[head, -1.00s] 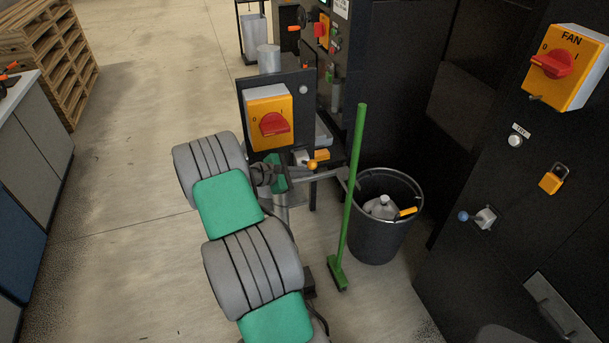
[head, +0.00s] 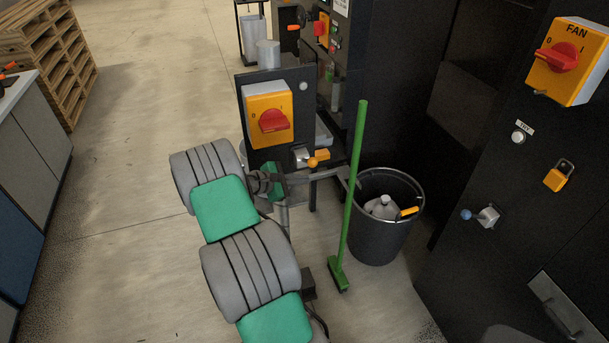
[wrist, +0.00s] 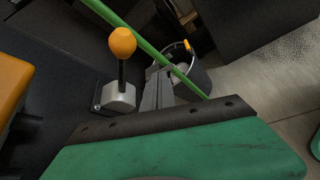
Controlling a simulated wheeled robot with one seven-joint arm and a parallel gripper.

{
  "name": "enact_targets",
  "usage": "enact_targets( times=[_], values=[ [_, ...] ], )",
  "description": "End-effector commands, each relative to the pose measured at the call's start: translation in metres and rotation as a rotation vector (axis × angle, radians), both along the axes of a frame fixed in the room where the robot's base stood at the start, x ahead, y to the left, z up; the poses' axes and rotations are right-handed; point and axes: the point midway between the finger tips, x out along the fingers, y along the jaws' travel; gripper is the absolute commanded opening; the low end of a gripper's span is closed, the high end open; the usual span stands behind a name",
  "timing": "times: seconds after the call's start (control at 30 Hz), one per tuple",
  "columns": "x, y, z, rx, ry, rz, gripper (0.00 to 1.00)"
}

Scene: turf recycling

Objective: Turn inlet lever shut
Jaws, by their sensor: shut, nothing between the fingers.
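The lever, with an orange ball knob (head: 312,163) and a silver valve body (head: 302,157), is on the dark panel below an orange switch box. In the wrist view, the orange knob (wrist: 122,42) tops a black stem rising from the silver body (wrist: 118,96). My gripper (head: 344,174) reaches just below and right of the lever in the head view. Its narrow fingers (wrist: 159,78) are together and empty, right of the lever in the wrist view. I see a gap there; contact cannot be made out. No label on the lever is readable.
A green broom (head: 354,190) stands upright close to my gripper, before a black bin (head: 377,239) holding a jug. The orange box (head: 270,115) with red switch is above my wrist. At right are a FAN switch (head: 567,60) and a blue-knobbed lever (head: 466,215).

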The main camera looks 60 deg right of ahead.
Motion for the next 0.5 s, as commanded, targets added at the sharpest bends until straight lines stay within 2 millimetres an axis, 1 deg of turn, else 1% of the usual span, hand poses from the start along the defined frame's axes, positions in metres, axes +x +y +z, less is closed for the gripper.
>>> enact_targets(
  times=[0.03,0.2,0.33,0.5],
  values=[
    [0.017,0.011,0.012,-0.010,-0.016,0.009,0.00],
    [0.040,0.041,0.033,-0.007,-0.013,0.007,0.00],
    [0.051,0.055,0.045,-0.005,-0.010,0.003,0.00],
    [0.055,0.061,0.050,-0.005,-0.011,-0.001,0.00]
  ],
)
